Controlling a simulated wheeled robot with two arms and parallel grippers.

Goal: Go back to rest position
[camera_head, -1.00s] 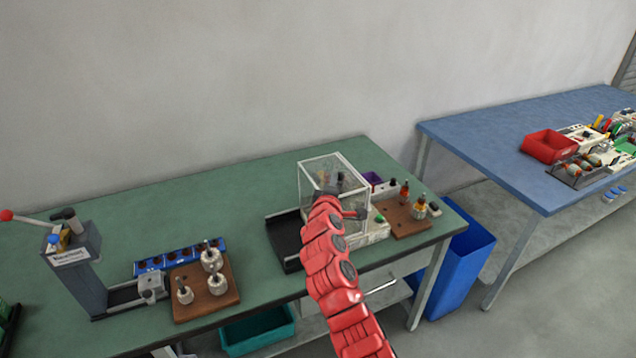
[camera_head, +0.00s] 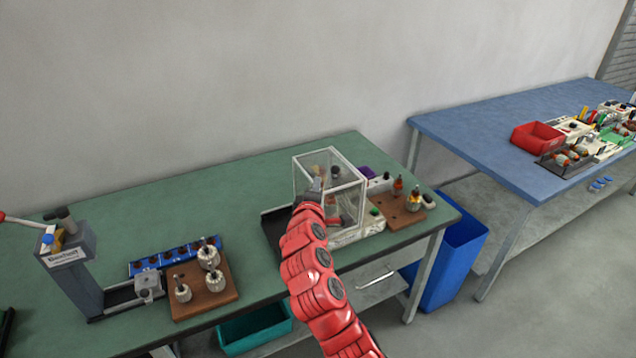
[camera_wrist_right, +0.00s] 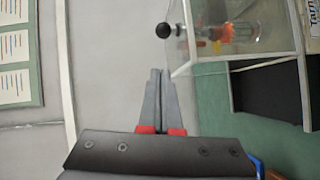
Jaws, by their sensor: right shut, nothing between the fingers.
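My right arm, red, comes up from the bottom of the head view and reaches to the front of a clear-walled box machine (camera_head: 345,205) on the green table. My right gripper (camera_head: 312,184) is at the box's front left, small and partly hidden by the arm. In the right wrist view the right gripper (camera_wrist_right: 160,72) is shut with its grey fingers together and nothing between them. The clear box (camera_wrist_right: 245,32) is just right of the fingertips there, with an orange and metal part inside. My left gripper is not in view.
The green table (camera_head: 120,208) carries a wooden board (camera_head: 215,298) with several armatures, a press (camera_head: 72,268) at left, a blue tray (camera_head: 150,268) and a second wooden board (camera_head: 392,212). A blue bin (camera_head: 455,255) and a blue table (camera_head: 470,130) stand at right.

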